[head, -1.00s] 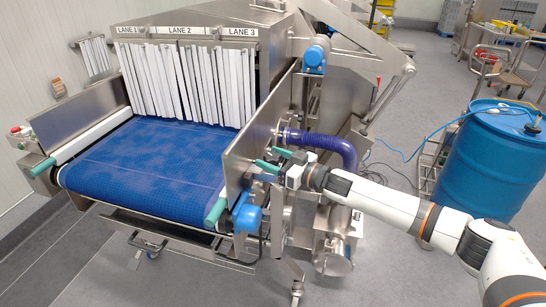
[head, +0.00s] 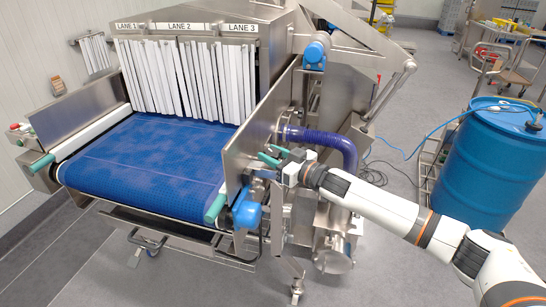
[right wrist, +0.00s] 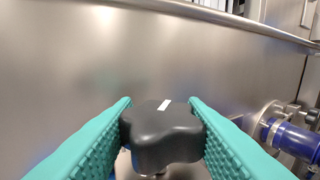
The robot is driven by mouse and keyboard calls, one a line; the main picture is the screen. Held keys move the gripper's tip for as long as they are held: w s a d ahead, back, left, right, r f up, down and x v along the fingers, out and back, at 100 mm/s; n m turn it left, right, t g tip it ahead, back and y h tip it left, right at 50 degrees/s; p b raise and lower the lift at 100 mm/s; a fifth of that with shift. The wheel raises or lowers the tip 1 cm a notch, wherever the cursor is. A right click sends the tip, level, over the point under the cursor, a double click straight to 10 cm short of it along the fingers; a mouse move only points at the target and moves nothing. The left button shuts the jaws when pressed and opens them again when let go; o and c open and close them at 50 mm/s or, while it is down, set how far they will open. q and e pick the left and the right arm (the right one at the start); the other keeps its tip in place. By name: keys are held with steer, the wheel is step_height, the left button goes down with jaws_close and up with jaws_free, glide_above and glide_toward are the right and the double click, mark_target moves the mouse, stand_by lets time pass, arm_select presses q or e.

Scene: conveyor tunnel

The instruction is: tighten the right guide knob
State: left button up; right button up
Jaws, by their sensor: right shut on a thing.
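The right guide knob (right wrist: 160,138), a black lobed knob with a white mark on top, sits between the teal fingers of my right gripper (right wrist: 161,118) in the right wrist view. The fingers touch it on both sides, and its stem shows below. In the head view my right gripper (head: 272,156) is at the outer face of the steel right side plate (head: 255,130) of the conveyor, and the knob is hidden there by the fingers. My left gripper is not in view.
The blue conveyor belt (head: 145,165) runs under white strip curtains (head: 190,85). A purple-blue hose (head: 325,140) curves close behind my right gripper. A blue motor housing (head: 246,213) is just below it.

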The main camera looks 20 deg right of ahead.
steer(key=m+t+h+b, duration=0.1)
steer(key=m+h, duration=0.1)
steer(key=h, duration=0.1)
steer(key=m+t+h+b, duration=0.1)
steer(key=m+h, duration=0.1)
steer(key=h, duration=0.1)
steer(key=m+h+b, duration=0.2)
steer(key=h, duration=0.1)
steer(key=shift+a+f+t, duration=0.25)
steer(key=shift+t, duration=0.15)
steer(key=m+h+b, duration=0.3)
steer(key=h, duration=0.2)
steer(key=shift+d+g, duration=0.1)
steer(key=shift+g, duration=0.2)
steer(key=shift+r+m+h+b, duration=0.2)
steer(key=shift+m+h+b, duration=0.2)
steer(key=shift+b, duration=0.05)
steer(key=shift+r, duration=0.1)
steer(key=o, duration=1)
